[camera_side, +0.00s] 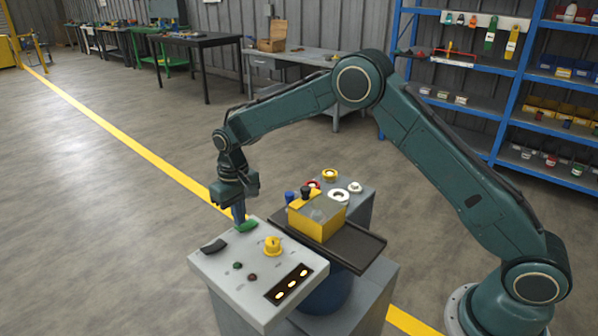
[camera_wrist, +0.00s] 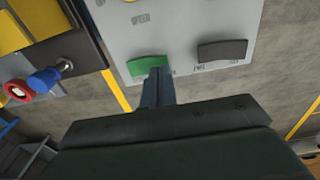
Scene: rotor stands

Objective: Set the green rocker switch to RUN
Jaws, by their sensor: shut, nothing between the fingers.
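The green rocker switch (camera_side: 246,226) sits near the back edge of the grey control panel (camera_side: 212,265), beside a black rocker switch (camera_side: 213,246). In the wrist view the green rocker (camera_wrist: 147,65) lies just beyond my fingertips, and the black rocker (camera_wrist: 222,50) is to its right. My gripper (camera_side: 239,222) is shut and empty, pointing down at the green rocker. Its fingertips (camera_wrist: 158,70) overlap the rocker's near edge in the wrist view. I cannot tell whether they touch it. The RUN marking cannot be read.
The panel also carries a yellow knob (camera_side: 272,246), small green and dark red buttons and a black strip with yellow lights (camera_side: 289,284). Right of it, a yellow box (camera_side: 317,222) stands on a dark tray (camera_side: 362,252). Blue and red parts sit behind the box.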

